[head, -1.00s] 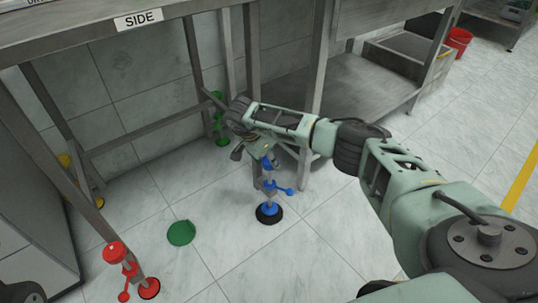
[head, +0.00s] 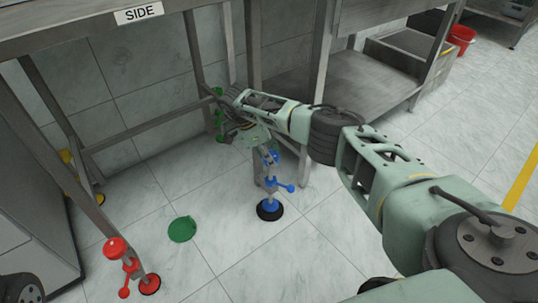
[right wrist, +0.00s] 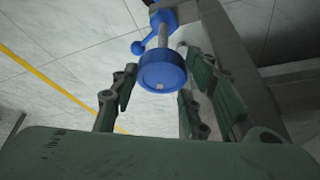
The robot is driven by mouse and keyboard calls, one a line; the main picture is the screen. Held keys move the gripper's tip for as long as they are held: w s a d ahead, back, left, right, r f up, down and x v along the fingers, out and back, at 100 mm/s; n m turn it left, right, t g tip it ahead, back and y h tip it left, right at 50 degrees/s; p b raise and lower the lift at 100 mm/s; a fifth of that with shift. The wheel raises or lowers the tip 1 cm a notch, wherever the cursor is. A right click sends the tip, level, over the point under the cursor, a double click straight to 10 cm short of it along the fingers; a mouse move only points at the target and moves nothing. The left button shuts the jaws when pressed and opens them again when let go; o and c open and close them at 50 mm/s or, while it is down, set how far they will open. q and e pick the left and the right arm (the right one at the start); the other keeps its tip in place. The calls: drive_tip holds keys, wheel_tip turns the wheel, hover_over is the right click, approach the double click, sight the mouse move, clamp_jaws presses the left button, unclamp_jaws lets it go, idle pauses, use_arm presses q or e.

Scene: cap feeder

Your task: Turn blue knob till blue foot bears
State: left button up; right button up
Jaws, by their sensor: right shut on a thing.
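The blue knob (head: 271,158) is a short round cap at the top of a grey rod by a table leg. A blue piece with a ball-ended lever (head: 286,187) sits lower on the rod. The blue foot (head: 269,207) is at the bottom over a black floor pad; I cannot tell whether it presses on it. My right gripper (head: 258,143) is at the knob from above. In the right wrist view its fingers (right wrist: 158,80) stand on both sides of the blue knob (right wrist: 162,73), shut on it. My left gripper is out of view.
A red knob and foot assembly (head: 118,250) stands at front left. A green disc (head: 182,229) lies on the floor, and green parts (head: 219,118) are on a rear leg. The table (head: 75,32) labelled SIDE overhangs. A red bucket (head: 461,36) stands far right.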

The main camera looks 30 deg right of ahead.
drive_tip(key=shift+s+d, duration=0.15)
drive_tip(key=shift+s, duration=0.05)
drive_tip(key=o, duration=1.1)
drive_tip(key=shift+w+r, duration=0.15)
drive_tip(key=shift+w, duration=0.05)
drive_tip(key=shift+w+a+r, duration=0.1)
drive_tip(key=shift+a+r, duration=0.1)
drive_tip(key=shift+r, duration=0.05)
drive_tip(key=shift+v, duration=3.55)
drive_tip(key=shift+c, duration=0.3)
